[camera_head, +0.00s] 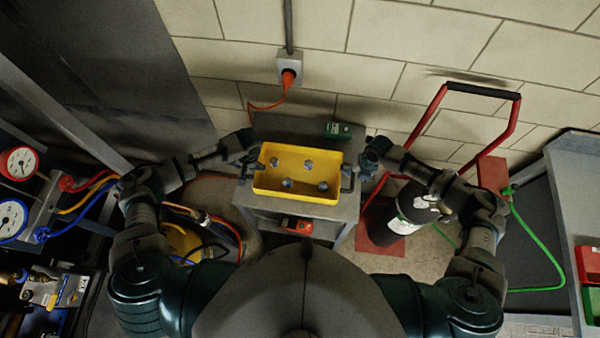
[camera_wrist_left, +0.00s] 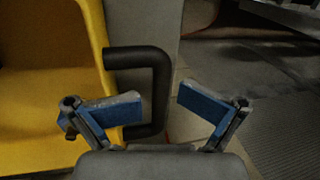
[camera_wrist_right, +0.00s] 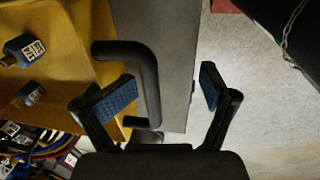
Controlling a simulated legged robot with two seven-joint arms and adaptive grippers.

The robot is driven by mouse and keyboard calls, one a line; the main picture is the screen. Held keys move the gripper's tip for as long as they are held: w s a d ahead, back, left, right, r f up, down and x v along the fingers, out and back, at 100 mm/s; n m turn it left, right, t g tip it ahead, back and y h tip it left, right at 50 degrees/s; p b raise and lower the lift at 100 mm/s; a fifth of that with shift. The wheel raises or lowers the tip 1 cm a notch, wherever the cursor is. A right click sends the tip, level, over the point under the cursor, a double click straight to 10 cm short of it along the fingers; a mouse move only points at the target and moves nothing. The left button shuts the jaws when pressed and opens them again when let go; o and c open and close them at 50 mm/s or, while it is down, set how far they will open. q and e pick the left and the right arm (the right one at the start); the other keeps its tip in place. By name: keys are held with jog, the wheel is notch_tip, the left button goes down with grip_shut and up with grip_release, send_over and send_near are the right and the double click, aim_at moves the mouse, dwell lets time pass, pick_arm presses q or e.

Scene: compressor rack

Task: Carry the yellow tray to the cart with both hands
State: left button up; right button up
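The yellow tray (camera_head: 298,196) holds several small grey-blue parts and sits on a grey stand (camera_head: 346,212) against the wall. It has a black handle at each end. My left gripper (camera_head: 253,158) is at the tray's left end. In the left wrist view its open fingers (camera_wrist_left: 161,100) appear on either side of the left handle (camera_wrist_left: 160,75). My right gripper (camera_head: 364,166) is at the right end. In the right wrist view its open fingers (camera_wrist_right: 168,85) appear on either side of the right handle (camera_wrist_right: 149,75). I see no grip on either handle.
A green device (camera_head: 338,130) lies behind the tray; a red one (camera_head: 297,225) lies below it. A red-framed hand truck (camera_head: 432,115) with a black cylinder (camera_head: 400,215) stands close right. Gauges and hoses (camera_head: 80,205) crowd the left. A grey surface (camera_head: 575,190) is far right.

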pick_arm(q)
jog(key=shift+w, duration=0.15)
pick_arm(e)
jog(key=shift+w+a+r, duration=0.1)
jog(key=shift+a, duration=0.1)
pick_arm(q)
jog(key=shift+r, duration=0.15)
pick_arm(e)
jog(key=shift+a+r, duration=0.1)
pick_arm(q)
jog(key=shift+d+r, duration=0.1)
jog(key=shift+d, duration=0.1)
pick_arm(e)
jog(key=shift+r, duration=0.1)
